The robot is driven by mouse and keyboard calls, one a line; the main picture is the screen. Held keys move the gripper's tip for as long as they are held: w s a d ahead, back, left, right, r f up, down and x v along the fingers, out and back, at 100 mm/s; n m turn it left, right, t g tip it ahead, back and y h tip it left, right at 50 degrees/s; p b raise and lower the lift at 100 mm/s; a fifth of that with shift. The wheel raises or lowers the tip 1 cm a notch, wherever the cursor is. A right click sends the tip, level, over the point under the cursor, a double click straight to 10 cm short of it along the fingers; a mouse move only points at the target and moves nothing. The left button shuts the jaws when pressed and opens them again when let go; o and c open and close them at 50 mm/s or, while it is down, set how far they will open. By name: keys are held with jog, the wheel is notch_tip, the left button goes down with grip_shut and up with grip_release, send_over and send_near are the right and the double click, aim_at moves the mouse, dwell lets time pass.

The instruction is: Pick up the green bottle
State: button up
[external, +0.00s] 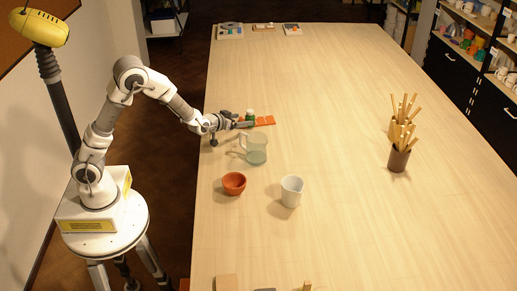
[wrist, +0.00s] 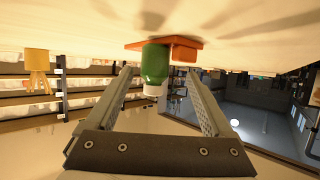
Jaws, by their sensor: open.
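The green bottle (external: 250,114) stands near the left edge of the long table, partly hidden by my gripper (external: 243,122). In the wrist view, which is turned over, the bottle (wrist: 155,64) has a green body and a white cap. It appears between the two fingers of my gripper (wrist: 159,74), near their tips. The fingers are apart, with a gap visible on both sides of the bottle. I cannot tell how far the bottle reaches in between them.
Orange tiles (external: 264,120) lie by the bottle. A clear jug (external: 256,150), an orange bowl (external: 234,183) and a white cup (external: 291,191) stand nearer the camera. The table's middle is clear.

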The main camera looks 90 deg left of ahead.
aim_at(247, 119)
jog(key=shift+w+d+x, duration=0.1)
jog(key=shift+w+x, duration=0.1)
jog(key=shift+x, duration=1.15)
jog(key=shift+w+d+x, duration=0.15)
jog(key=shift+x, duration=1.2)
jog(key=shift+r, duration=0.2)
grip_shut()
